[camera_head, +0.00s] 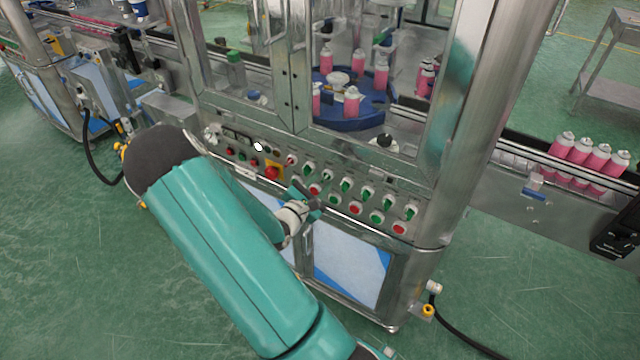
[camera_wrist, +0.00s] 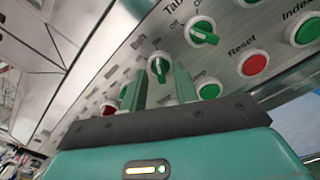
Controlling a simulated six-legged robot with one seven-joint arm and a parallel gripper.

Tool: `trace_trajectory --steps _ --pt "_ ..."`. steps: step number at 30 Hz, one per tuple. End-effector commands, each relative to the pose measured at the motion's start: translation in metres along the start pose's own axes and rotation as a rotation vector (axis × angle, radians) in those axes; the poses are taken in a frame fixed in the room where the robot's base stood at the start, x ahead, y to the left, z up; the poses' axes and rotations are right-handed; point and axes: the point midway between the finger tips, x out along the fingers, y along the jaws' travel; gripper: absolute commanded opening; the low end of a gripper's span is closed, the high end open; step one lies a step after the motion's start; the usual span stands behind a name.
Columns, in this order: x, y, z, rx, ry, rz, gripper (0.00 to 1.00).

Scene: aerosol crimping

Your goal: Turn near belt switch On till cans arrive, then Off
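My gripper (camera_head: 306,197) is in front of the machine's control panel (camera_head: 258,163). In the wrist view my gripper (camera_wrist: 161,80) has its two green fingers apart and empty. A green rotary switch (camera_wrist: 158,68) shows between and just beyond the fingertips, under a partly readable label that looks like "Belt". I cannot tell whether the fingers touch it. Its handle is nearly upright in this view. Pink cans (camera_head: 590,155) stand in a row on the conveyor at right. More pink cans (camera_head: 351,103) stand on the blue turntable (camera_head: 372,119) inside the machine.
Another green switch (camera_wrist: 202,32) with Off and On marks sits up and right of the first in the wrist view, close to a red Reset button (camera_wrist: 254,64). A red emergency button (camera_head: 272,172) is left of my gripper. A steel post (camera_head: 490,110) stands at right.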

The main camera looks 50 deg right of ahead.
Motion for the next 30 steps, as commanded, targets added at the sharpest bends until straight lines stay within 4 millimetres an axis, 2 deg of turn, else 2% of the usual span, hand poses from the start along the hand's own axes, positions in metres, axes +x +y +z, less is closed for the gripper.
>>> trace_trajectory --steps 9,14,23,30 --pt "0.0045 -0.0001 0.0001 0.0 0.0 -0.001 0.3" --pt "0.0043 0.0 0.0001 0.0 0.0 -0.001 0.01" --pt "0.004 0.0002 0.0 -0.009 0.0 0.0 0.0" --pt "0.0039 0.0003 -0.0002 -0.082 0.001 0.001 0.0"
